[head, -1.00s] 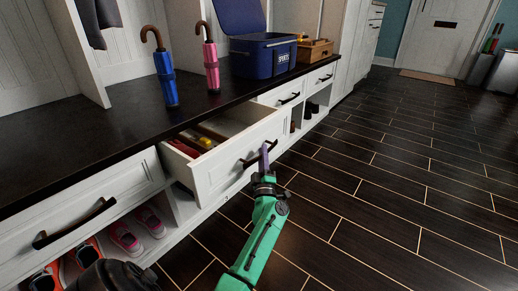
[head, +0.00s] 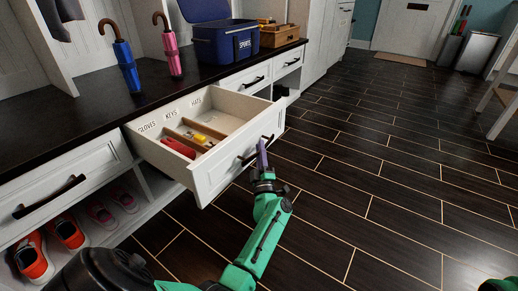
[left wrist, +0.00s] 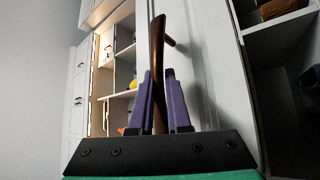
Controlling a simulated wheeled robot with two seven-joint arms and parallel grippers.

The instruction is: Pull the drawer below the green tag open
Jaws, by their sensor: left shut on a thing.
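A white drawer (head: 238,163) in the bench stands pulled out, its inside showing. Inside are the words GLOVES, KEYS and HATS, wooden dividers, a red item (head: 178,148) and a small yellow item (head: 199,138). My left gripper (head: 262,153) is shut on the drawer's dark handle (head: 246,158). The left wrist view shows the handle (left wrist: 157,45) between the two purple fingers (left wrist: 158,103). No green tag can be made out. My right gripper is not in view; only a bit of green shows at the bottom right of the head view.
Blue (head: 127,66) and pink (head: 172,54) umbrellas, a blue cooler (head: 222,45) and a wooden box (head: 280,36) stand on the dark bench top. Shoes (head: 67,232) sit in cubbies below. The dark floor (head: 370,150) to the right is clear.

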